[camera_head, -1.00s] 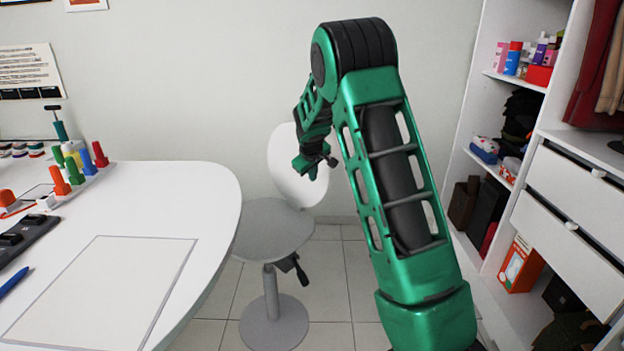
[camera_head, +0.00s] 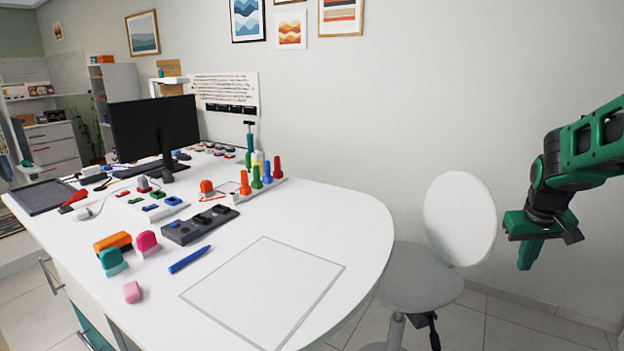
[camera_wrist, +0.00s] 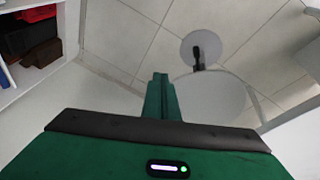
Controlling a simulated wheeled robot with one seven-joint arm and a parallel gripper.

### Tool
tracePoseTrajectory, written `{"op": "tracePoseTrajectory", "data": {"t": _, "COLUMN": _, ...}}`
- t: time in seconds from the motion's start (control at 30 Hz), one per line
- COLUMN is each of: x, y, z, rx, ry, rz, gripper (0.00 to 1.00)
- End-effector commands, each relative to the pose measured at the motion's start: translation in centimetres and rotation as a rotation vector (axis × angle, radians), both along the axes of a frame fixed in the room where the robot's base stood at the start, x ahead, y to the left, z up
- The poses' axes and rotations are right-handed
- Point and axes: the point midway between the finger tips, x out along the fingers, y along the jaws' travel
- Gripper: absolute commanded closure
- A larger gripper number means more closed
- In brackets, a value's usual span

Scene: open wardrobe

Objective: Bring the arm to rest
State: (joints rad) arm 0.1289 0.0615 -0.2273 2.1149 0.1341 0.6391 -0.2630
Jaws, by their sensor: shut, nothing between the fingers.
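My gripper (camera_head: 528,256) is at the right of the head view, at the end of my green and black arm, which runs in from the right edge. It hangs in the air to the right of the white stool's backrest, apart from the desk, and its fingers point downward. In the wrist view my gripper (camera_wrist: 161,98) shows its green fingers together, with nothing held between them. Most of my arm lies outside the head view.
A white desk (camera_head: 350,215) fills the left and middle, with a monitor (camera_head: 155,128), colored pegs (camera_head: 262,176) and a blue pen (camera_head: 189,259) on it. The stool (camera_head: 420,275) stands by its rounded end. The wrist view shows shelves (camera_wrist: 12,88) at the left.

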Motion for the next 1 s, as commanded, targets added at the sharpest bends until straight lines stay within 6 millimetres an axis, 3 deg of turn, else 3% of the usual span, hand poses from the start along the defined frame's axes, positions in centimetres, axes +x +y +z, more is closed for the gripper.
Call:
{"op": "tracePoseTrajectory", "data": {"t": 0.1, "x": -6.0, "y": 1.3, "z": 0.9, "rx": 0.056, "ry": 0.032, "rz": -0.074, "gripper": 1.0}}
{"op": "tracePoseTrajectory", "data": {"t": 0.5, "x": -24.1, "y": 7.3, "z": 0.3, "rx": 0.226, "ry": 0.157, "rz": -0.294, "gripper": 1.0}}
{"op": "tracePoseTrajectory", "data": {"t": 0.7, "x": -28.9, "y": 9.4, "z": -0.5, "rx": 0.27, "ry": 0.198, "rz": -0.354, "gripper": 1.0}}
{"op": "tracePoseTrajectory", "data": {"t": 1.0, "x": -30.0, "y": 9.8, "z": -0.8, "rx": 0.28, "ry": 0.209, "rz": -0.366, "gripper": 1.0}}
